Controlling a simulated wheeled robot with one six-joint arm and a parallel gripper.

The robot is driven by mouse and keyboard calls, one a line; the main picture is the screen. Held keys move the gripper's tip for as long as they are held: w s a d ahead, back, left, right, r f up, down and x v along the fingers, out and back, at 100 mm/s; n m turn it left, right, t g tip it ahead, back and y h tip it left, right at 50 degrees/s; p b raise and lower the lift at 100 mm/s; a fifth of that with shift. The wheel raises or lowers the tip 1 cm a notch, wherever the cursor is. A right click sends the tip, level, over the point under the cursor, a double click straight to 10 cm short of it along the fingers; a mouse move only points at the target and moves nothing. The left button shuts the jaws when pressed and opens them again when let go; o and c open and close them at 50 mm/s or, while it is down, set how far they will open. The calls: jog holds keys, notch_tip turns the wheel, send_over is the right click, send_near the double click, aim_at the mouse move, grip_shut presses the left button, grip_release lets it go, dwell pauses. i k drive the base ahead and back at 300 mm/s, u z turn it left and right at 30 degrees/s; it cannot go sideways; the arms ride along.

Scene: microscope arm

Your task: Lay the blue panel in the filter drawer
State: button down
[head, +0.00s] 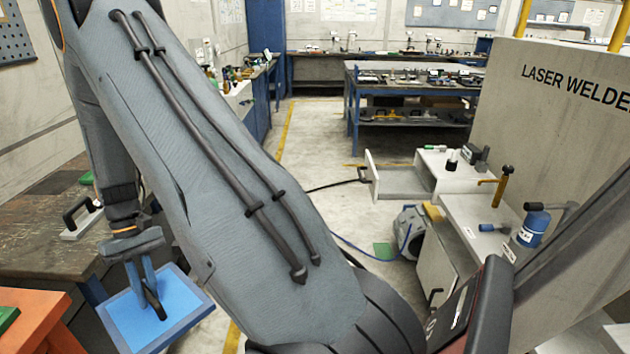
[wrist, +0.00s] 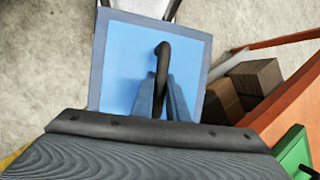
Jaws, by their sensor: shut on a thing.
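My gripper (head: 149,288) is shut on that handle and holds the panel in the air at the lower left, beside the dark workbench. In the wrist view, the panel (wrist: 122,65) lies beyond my gripper (wrist: 163,100), with the bent top of the handle between and above the fingers. An open, light grey drawer (head: 370,176), which looks like the filter drawer, sticks out leftward from the pale unit at right centre. Its inside shows only partly and looks empty.
A pale panel with a black handle (head: 84,221) lies on the dark workbench (head: 40,250). An orange cart (head: 40,320) stands at lower left. A blue canister (head: 533,228) and yellow-brown lever (head: 500,187) stand right of the drawer. Open floor (head: 325,150) lies behind my arm.

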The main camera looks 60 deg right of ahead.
aim_at(398, 184)
jog(key=z, duration=1.5)
jog(key=i, duration=2.55)
jog(key=z, duration=2.15)
